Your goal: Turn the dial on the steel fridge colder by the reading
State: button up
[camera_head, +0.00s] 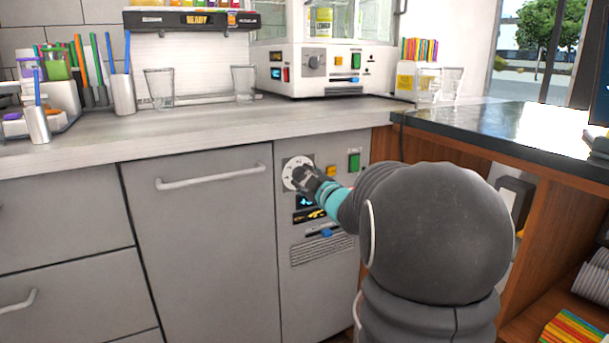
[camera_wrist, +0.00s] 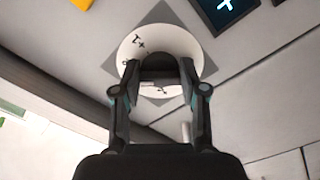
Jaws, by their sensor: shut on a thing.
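The steel fridge (camera_head: 285,252) is under the counter, with a control panel on its right part. A round white dial plate with dark marks (camera_head: 289,173) sits at the top of that panel; it also shows in the wrist view (camera_wrist: 133,42). My gripper (camera_head: 302,176) reaches the dial from the right. In the wrist view my gripper (camera_wrist: 158,75) is shut on the dark dial knob (camera_wrist: 160,68), one finger on each side. A small display (camera_head: 305,202) with light blue marks sits below the dial; its reading is partly hidden and not legible.
An orange button (camera_head: 331,170), a green switch (camera_head: 354,162) and a blue slider (camera_head: 326,233) are near the dial. A long handle (camera_head: 210,177) sticks out from the door at left. Clear cups (camera_head: 159,88) stand on the counter (camera_head: 200,125) above.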

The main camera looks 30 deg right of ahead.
jog(key=shift+m, duration=0.7)
jog(key=o, duration=1.1)
jog(key=shift+o, duration=0.2)
jog(key=shift+s, duration=0.15)
jog(key=s, duration=1.1)
jog(key=shift+s+d, duration=0.15)
jog(key=shift+s, duration=0.25)
jog(key=shift+f, duration=0.1)
